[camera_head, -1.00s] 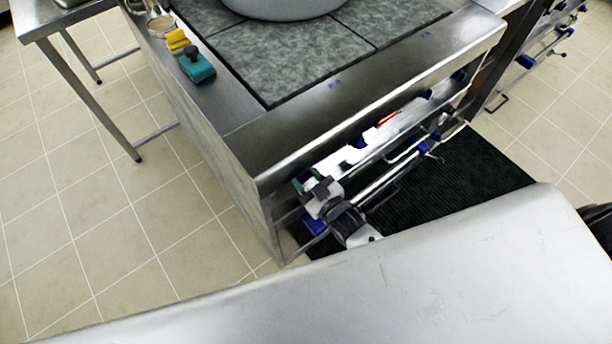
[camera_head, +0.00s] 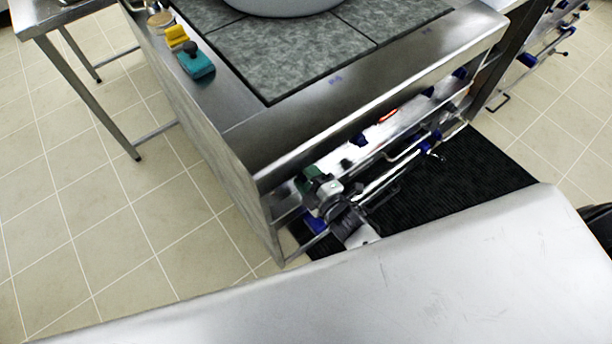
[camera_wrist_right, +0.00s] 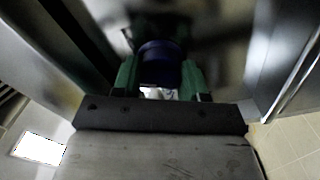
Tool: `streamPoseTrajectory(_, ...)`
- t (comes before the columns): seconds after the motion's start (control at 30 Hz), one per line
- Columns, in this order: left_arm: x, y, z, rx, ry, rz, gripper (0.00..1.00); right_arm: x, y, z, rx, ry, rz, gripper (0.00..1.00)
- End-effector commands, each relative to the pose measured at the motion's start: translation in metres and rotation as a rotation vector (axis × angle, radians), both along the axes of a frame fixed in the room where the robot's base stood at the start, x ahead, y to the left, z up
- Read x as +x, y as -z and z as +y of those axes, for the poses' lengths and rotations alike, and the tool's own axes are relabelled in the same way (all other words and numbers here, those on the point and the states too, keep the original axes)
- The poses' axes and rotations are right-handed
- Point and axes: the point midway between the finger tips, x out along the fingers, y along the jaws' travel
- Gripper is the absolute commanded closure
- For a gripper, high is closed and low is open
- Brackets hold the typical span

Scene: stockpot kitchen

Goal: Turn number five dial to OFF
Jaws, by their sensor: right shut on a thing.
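In the wrist view a dark blue dial (camera_wrist_right: 160,64) sits on the stove's front panel between the two green fingers of my right gripper (camera_wrist_right: 160,75). The gripper is shut on it, with a finger on either side. In the head view my right gripper (camera_head: 312,180) is at the near left end of the front panel (camera_head: 405,118), below the stove's top edge. The gripper hides the held dial there. The dial's number and OFF mark cannot be read. My left gripper is not in view.
More blue knobs (camera_head: 359,139) line the panel to the right. A metal rail (camera_head: 405,158) runs below the panel, close to my right gripper. A dark mat (camera_head: 470,180) lies on the floor. A teal item (camera_head: 197,66) and a yellow item (camera_head: 176,38) lie on the stove top's left edge.

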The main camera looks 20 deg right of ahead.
Motion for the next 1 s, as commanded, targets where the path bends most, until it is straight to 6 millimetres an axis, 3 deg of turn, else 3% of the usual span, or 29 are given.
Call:
streamPoseTrajectory(0.5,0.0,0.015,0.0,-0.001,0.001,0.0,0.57,0.0,0.002,0.0,-0.338,0.0,-0.122,0.8)
streamPoseTrajectory(1.0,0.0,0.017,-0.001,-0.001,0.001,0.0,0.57,0.0,0.001,0.0,-0.414,0.0,-0.149,0.8)
